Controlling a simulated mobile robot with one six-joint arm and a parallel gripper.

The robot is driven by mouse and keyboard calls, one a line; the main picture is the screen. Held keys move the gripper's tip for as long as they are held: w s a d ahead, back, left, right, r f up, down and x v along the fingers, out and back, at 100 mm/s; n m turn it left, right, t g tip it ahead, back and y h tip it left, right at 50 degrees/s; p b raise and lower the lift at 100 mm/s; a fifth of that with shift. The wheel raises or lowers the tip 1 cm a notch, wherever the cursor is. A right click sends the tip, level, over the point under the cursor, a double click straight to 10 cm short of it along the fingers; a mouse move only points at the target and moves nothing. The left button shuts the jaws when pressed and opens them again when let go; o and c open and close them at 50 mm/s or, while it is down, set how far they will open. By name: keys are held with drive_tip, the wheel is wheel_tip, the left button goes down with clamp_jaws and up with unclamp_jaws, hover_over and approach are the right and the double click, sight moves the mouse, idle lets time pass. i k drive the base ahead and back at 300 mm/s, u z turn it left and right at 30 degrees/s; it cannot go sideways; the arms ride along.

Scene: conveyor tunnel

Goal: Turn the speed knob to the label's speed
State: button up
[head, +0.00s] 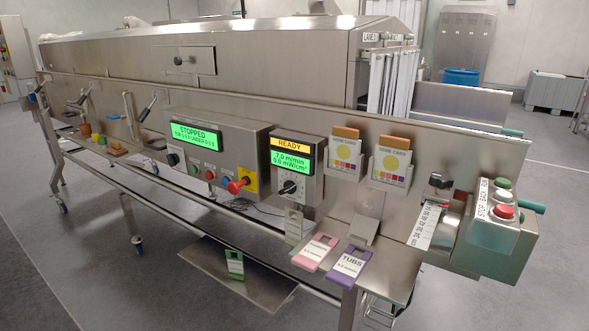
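The speed knob is most likely the dark dial knob (288,187) with a ring of marks, on the grey box at centre. The lit display (291,160) above it reads about 7.0 m/min and 5.0 mW/cm², under a yellow READY strip. A pink tag (317,252) and a purple tag (350,264), marked TUBS, lie on the small steel shelf below and right of the knob. Their smaller print is too small to read surely. A green tag (235,264) is lower down, by a low steel plate. My gripper is not in view.
A control panel (215,142) reads STOPPED and has a black knob, buttons and a red mushroom button (236,187). The floor in front is clear.

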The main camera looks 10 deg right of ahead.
sight(290, 187)
drive_tip(key=u, duration=0.45)
drive_tip(key=k, duration=1.4)
drive_tip(key=u, duration=0.6)
drive_tip(key=i, duration=1.7)
drive_tip(key=u, duration=0.45)
